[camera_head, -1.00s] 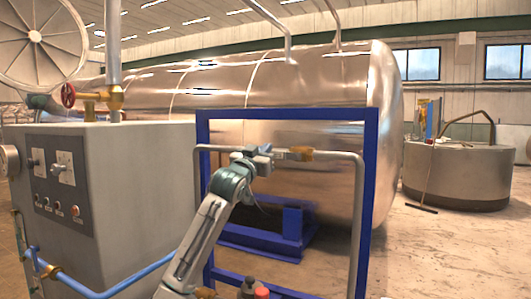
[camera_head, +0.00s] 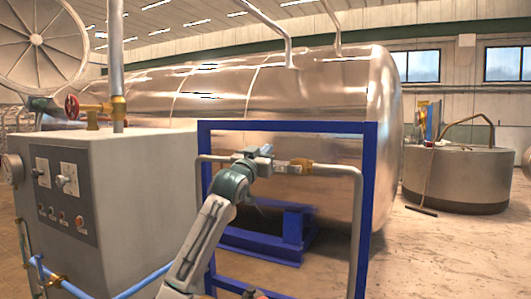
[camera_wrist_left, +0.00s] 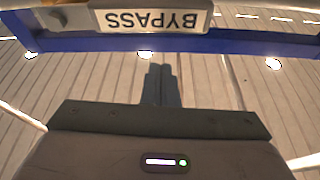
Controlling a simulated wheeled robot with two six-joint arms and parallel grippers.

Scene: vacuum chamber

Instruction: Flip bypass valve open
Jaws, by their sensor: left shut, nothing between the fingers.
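The bypass valve's brass body (camera_head: 300,166) sits on a grey pipe inside the blue frame. Its lever cannot be made out clearly; my gripper may hide part of it. My left gripper (camera_head: 264,151) is just left of the brass body and slightly higher; whether it touches anything there cannot be told. In the left wrist view the gripper's narrow fingers (camera_wrist_left: 157,85) are together with nothing between them.
A grey control cabinet (camera_head: 150,180) stands close on the left, with a red handwheel (camera_head: 72,106) and brass fitting above it. A large shiny tank (camera_head: 330,90) fills the space behind the frame (camera_head: 369,200).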

